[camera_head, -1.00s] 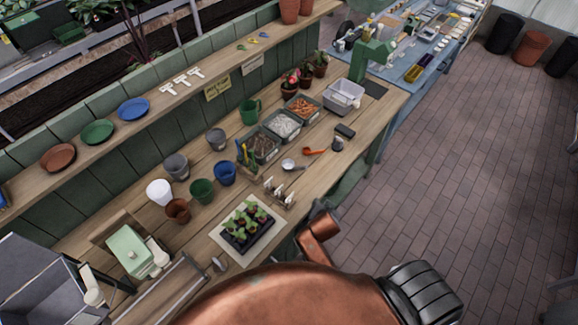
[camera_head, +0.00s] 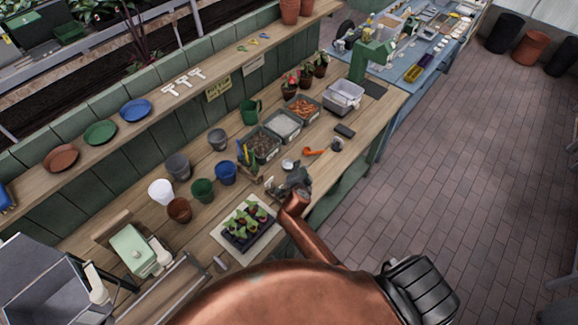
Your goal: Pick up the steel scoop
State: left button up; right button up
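The steel scoop (camera_head: 288,165) lies on the wooden potting bench (camera_head: 322,178), left of an orange scoop (camera_head: 314,152). Its bright bowl shows; the rest of it is partly hidden behind my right gripper. My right gripper (camera_head: 276,186), dark grey on a copper-coloured arm, is over the bench just in front of the scoop. It is small and seen from behind, so I cannot tell whether its fingers are open or touch anything. My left gripper is not in view.
A seedling tray (camera_head: 245,225) sits just left of my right arm. Bins (camera_head: 284,124) of soil, white grains and orange material stand behind the scoop. Blue (camera_head: 225,172) and green (camera_head: 202,190) pots stand to the left. A small dark box (camera_head: 345,130) lies to the right.

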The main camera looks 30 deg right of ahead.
jog(key=shift+x, duration=1.05)
jog(key=shift+a, duration=0.1)
jog(key=shift+c, duration=0.7)
grip_shut()
